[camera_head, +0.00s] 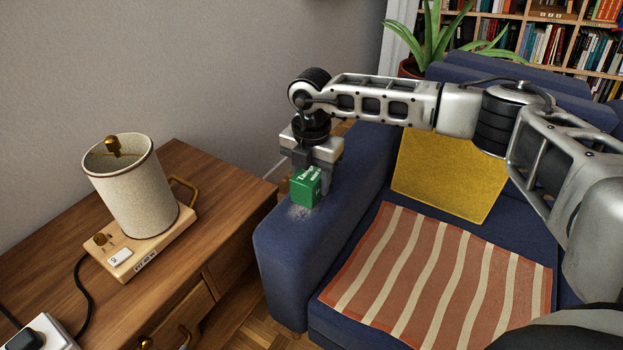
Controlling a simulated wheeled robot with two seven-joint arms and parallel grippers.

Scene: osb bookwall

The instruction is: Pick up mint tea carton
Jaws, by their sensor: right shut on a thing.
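The mint tea carton (305,190) is a small green box with white lettering on its side. It is at the blue armchair's left armrest, near the armrest's front part. My right gripper (312,168) points down from above and is shut on the carton's upper part. A grey shadowed patch shows on the armrest just below the carton. I cannot tell whether the carton touches the armrest or hangs slightly above it. My left gripper is not in view.
The blue armchair (275,245) holds a yellow cushion (440,175) and a striped blanket (440,285). A wooden cabinet (195,265) with a lamp (130,190) stands at left. A potted plant (437,40) and bookshelves (560,10) are behind.

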